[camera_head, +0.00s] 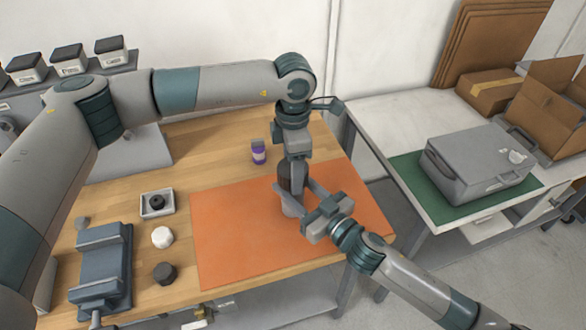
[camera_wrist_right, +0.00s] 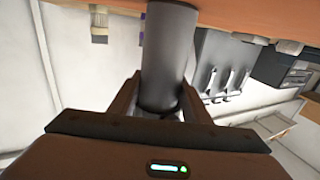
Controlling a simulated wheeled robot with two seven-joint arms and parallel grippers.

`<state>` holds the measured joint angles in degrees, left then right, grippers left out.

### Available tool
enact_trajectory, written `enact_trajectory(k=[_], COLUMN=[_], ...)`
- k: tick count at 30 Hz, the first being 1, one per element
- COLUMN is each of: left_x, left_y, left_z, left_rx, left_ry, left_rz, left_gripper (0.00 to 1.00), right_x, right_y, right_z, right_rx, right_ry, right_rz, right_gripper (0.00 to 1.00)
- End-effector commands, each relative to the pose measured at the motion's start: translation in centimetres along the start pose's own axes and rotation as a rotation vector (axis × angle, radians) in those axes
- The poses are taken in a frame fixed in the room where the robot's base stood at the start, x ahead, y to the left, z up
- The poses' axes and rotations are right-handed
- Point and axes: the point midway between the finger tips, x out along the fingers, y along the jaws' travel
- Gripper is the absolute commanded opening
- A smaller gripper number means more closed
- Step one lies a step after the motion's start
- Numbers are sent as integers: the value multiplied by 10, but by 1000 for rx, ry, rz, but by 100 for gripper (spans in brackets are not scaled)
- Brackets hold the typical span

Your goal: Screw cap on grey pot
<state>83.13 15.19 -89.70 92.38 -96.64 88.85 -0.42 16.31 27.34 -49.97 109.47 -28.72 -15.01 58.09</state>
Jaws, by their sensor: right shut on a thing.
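The grey pot (camera_head: 290,208) stands upright on the orange mat (camera_head: 235,235), near its middle. My right gripper (camera_head: 305,197) reaches it from the right and is shut on it. In the right wrist view the pot (camera_wrist_right: 167,60) shows as a grey cylinder between the two fingers. My left gripper (camera_head: 291,178) points down directly over the pot, with something dark at its fingers. Whether that is a cap or part of the gripper, and whether its jaws are shut, I cannot tell. The pot's rim is hidden in the head view.
A purple-labelled bottle (camera_head: 258,152) stands behind the mat. A small tray (camera_head: 146,210) with a black round part, a white round part (camera_head: 162,237), a dark round part (camera_head: 165,273) and a grey-blue fixture (camera_head: 103,268) are at left. A grey case (camera_head: 470,165) sits on the right table.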

Motion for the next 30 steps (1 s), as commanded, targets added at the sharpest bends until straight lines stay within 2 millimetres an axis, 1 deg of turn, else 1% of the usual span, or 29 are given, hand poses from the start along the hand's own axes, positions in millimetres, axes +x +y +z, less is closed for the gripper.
enact_trajectory(k=[3,12,13,17,18,20,21,30], left_x=[0,0,0,0,0,0,0,0], left_y=[2,2,2,2,2,2,2,1], left_z=[-1,-1,-1,-1,-1,-1,0,0], left_rx=[175,624,661,661,660,660,659,659], left_ry=[2,2,2,2,2,2,2,1], left_rz=[3,4,4,4,4,4,4,2], left_gripper=[29,29,29,29,58,73,78,78], right_x=[0,-1,-1,-1,-1,-1,-1,0], right_y=[0,0,0,0,0,0,0,0], right_z=[1,1,1,1,1,1,1,1], right_rx=[1,0,0,0,-1,-1,0,0], right_ry=[-2,-2,-2,-2,-2,-2,-2,-2], right_rz=[0,0,0,0,0,0,0,0], right_gripper=[0,0,0,0,0,0,0,0])
